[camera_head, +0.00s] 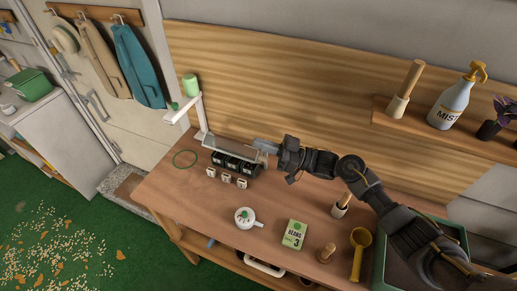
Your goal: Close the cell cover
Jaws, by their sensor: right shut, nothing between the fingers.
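The cell cover (222,146) looks like a pale, see-through flap, raised and tilted above a row of black cells (232,164) toward the back left of the wooden bench. My right gripper (259,146) is shut and empty at the cover's right end. Whether its fingertips touch the cover I cannot tell. My left gripper is not in view.
Small white blocks (226,178) stand before the cells, with a green ring (185,158) to their left. A white stand (197,115) rises behind. A white pot (246,217), a beans packet (294,235) and a yellow scoop (358,250) stand on the bench (190,205).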

